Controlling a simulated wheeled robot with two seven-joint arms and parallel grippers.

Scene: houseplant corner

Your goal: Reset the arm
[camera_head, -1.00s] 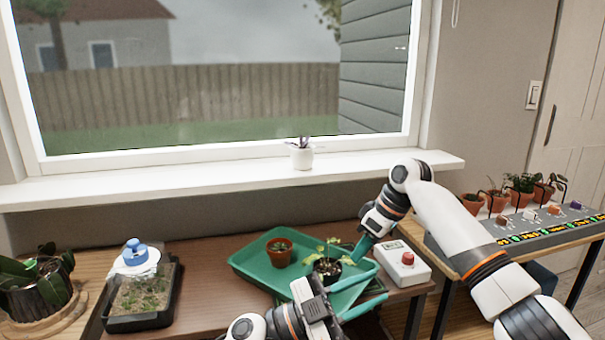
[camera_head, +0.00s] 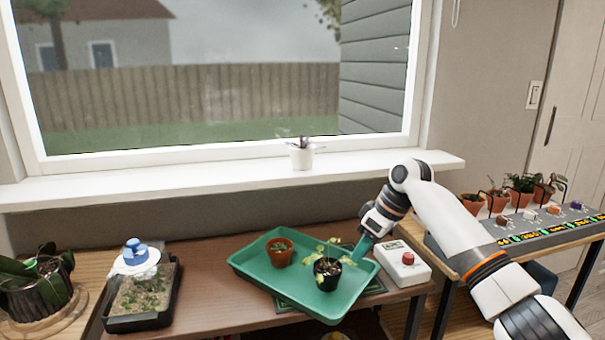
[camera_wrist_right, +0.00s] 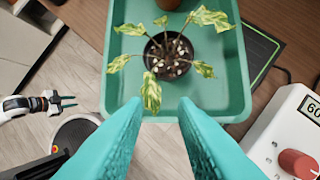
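My right gripper (camera_head: 362,248) is over the right part of the green tray (camera_head: 262,268), beside the variegated plant in a black pot (camera_head: 327,272). In the right wrist view its two teal fingers (camera_wrist_right: 160,105) are apart with nothing between them. The leafy plant (camera_wrist_right: 170,52) stands in the tray beyond the fingertips. My left gripper (camera_wrist_right: 68,102) shows small at the left of the right wrist view, its fingers apart and empty. It is out of the head view.
A terracotta pot (camera_head: 280,251) shares the tray. A white box with a red knob (camera_head: 403,264) stands right of it. Several potted plants line the right table.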

